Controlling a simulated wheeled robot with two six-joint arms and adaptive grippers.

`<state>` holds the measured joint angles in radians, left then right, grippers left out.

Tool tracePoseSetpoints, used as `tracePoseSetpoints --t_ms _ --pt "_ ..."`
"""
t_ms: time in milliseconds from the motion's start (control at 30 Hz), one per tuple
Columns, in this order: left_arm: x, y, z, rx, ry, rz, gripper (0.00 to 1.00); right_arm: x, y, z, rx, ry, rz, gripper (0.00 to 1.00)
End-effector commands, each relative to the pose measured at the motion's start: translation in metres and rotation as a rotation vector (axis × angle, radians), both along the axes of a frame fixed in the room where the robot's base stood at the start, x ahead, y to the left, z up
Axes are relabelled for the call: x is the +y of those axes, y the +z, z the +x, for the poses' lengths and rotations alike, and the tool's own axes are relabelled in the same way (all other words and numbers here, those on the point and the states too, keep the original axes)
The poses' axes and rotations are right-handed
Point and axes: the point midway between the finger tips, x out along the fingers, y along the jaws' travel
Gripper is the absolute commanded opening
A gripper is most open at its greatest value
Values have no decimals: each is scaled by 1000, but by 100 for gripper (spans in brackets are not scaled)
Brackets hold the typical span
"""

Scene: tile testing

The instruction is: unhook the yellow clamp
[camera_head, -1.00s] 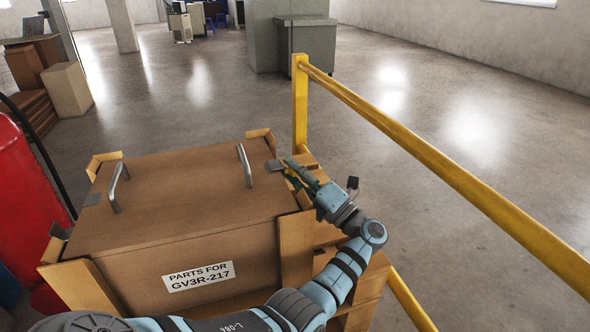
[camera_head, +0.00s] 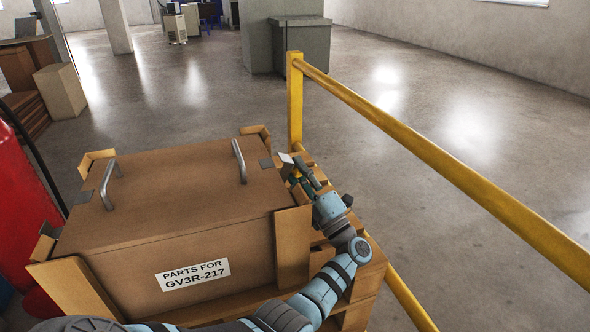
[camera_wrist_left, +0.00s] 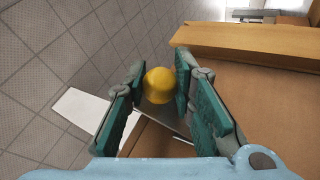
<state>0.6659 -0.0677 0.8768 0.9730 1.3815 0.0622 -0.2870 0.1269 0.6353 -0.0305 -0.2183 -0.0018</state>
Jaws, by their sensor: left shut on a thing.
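My left gripper (camera_head: 296,174) is at the box's far right corner, above the lid edge. In the left wrist view its green-padded fingers (camera_wrist_left: 158,86) are on both sides of a round yellow knob, the visible part of the yellow clamp (camera_wrist_left: 159,85), and shut on it. A grey metal strip (camera_wrist_left: 172,124) shows below the knob. A pale flat plate (camera_wrist_left: 80,108) sticks out to the left of the fingers; a pale plate (camera_head: 285,158) also shows at the gripper tip in the head view. The yellow knob is hidden in the head view. My right gripper is not in view.
The brown lidded box (camera_head: 165,215) has two metal handles and stands in a wooden frame. A yellow railing (camera_head: 440,165) runs close along the right of my arm. A red cylinder (camera_head: 25,220) stands at the left. Open floor lies beyond.

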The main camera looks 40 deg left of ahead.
Motion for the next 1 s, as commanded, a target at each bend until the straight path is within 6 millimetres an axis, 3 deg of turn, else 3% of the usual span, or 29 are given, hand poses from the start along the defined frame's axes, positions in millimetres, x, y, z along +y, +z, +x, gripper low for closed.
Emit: tracePoseSetpoints --t_ms 333,567,833,867,1000 --pt "-3 -8 4 128 1 87 0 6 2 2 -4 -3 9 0" --pt "-3 -10 4 147 -1 101 0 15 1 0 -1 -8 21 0" --pt "-3 -10 4 147 -1 100 0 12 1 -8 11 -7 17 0" --pt "-3 -10 4 147 -1 100 26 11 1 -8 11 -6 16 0" --pt "-3 -10 4 146 0 100 44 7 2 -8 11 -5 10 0"
